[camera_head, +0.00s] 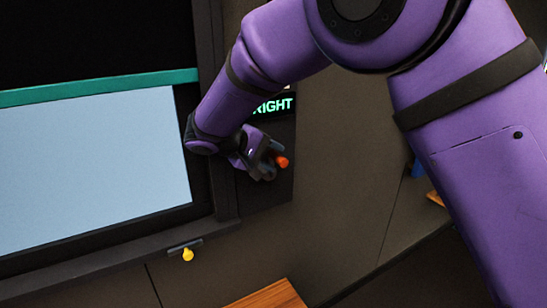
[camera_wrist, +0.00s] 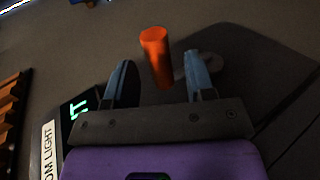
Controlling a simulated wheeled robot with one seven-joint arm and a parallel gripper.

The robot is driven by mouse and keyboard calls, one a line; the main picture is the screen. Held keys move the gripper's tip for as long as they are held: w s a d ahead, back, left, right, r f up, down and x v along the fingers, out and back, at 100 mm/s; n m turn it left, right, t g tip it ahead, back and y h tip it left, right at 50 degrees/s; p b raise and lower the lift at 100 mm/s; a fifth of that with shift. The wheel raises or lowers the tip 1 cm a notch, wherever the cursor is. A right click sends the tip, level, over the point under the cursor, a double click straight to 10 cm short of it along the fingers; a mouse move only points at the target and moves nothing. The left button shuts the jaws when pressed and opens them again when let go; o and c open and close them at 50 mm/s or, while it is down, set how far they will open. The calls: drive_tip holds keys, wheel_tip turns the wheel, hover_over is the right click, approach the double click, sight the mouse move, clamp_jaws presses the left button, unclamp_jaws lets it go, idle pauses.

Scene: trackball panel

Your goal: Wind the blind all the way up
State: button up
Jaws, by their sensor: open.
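The blind (camera_head: 90,40) is a dark sheet with a teal bottom bar (camera_head: 100,86), covering the upper part of the window. Pale blue pane (camera_head: 90,165) shows below the bar. An orange cylindrical handle (camera_head: 282,161) sticks out from the dark panel right of the window. In the wrist view the orange handle (camera_wrist: 156,55) stands between my two fingers, with a grey arm-like piece (camera_wrist: 184,70) partly seen behind it. My gripper (camera_head: 264,162) is open around the handle; no finger clearly touches it.
A yellow knob (camera_head: 188,254) projects below the window ledge. A wooden surface (camera_head: 268,297) lies at the bottom.

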drive_tip(key=v, duration=0.9)
drive_tip(key=shift+s+a+r, duration=0.2)
